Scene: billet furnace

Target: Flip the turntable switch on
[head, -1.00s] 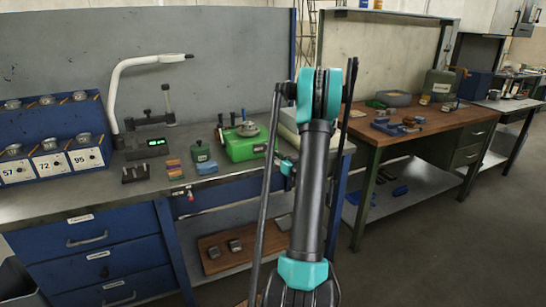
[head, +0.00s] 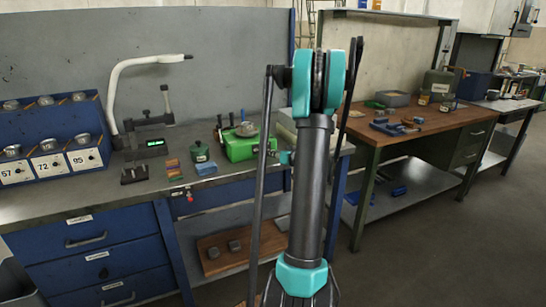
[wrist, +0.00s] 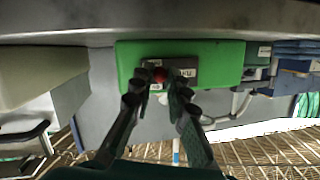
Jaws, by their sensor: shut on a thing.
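The green turntable box (head: 241,147) stands on the grey workbench in the head view, with a round disc (head: 247,130) on top. In the wrist view its green face (wrist: 215,52) fills the upper middle, with a dark labelled plate (wrist: 184,72) on it. The switch (wrist: 159,74) shows as a red tip at the left part of that plate. My gripper (wrist: 160,85) has its fingers on either side of the red tip and is shut on it. The fingers cover part of the switch, so its position is unclear. In the head view my arm hides the fingertips.
A dark green container (head: 200,151), a blue block (head: 205,169) and a lamp stand (head: 154,130) are left of the turntable. A wooden-topped bench (head: 440,122) stands at right. Open floor lies in front of it.

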